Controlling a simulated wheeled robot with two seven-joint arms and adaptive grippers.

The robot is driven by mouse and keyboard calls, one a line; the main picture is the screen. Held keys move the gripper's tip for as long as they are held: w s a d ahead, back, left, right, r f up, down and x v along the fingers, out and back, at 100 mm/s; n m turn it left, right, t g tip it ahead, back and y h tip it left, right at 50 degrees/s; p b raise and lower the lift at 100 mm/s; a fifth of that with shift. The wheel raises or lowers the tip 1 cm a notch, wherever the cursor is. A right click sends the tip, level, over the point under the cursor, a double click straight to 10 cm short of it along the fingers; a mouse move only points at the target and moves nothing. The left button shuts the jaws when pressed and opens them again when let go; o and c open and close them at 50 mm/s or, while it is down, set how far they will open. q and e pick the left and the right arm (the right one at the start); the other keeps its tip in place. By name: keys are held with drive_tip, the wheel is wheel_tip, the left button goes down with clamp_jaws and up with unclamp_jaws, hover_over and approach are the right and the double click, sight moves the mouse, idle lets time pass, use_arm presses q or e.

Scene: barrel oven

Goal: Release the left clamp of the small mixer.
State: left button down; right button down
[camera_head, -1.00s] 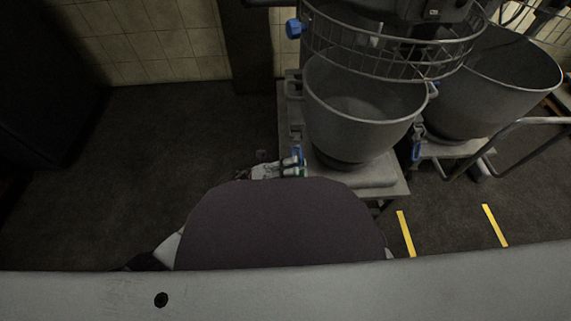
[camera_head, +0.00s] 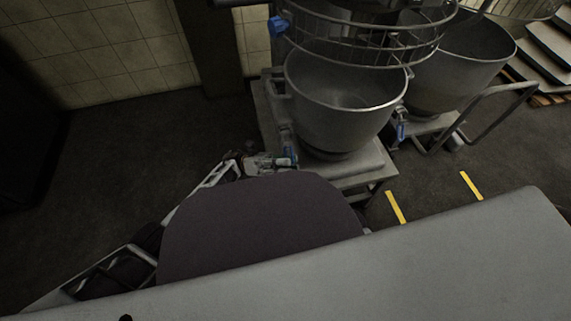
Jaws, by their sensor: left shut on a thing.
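The small mixer's grey bowl (camera_head: 335,115) stands on its base (camera_head: 350,172) under a wire guard (camera_head: 365,45). The left clamp (camera_head: 287,148), with a blue handle, is at the left side of the bowl. My left gripper (camera_head: 282,161) reaches in from the left and is shut on the clamp's blue handle; its fingertips are small and dark here. The right clamp (camera_head: 401,131), also blue, is at the bowl's right side with no gripper at it. My right gripper is not in view.
A larger grey bowl (camera_head: 455,70) with a tubular handle rail (camera_head: 480,115) stands at the right. Yellow floor marks (camera_head: 396,207) lie in front of it. A tiled wall (camera_head: 95,50) is behind. The dark floor (camera_head: 130,140) at the left is clear.

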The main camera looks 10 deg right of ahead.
use_arm(q)
drive_tip(key=shift+w+f+m+y, duration=0.15)
drive_tip(key=shift+w+m+y, duration=0.05)
drive_tip(key=shift+m+y, duration=0.2)
drive_tip(key=c, duration=1.6)
unclamp_jaws()
drive_tip(key=shift+o, duration=0.2)
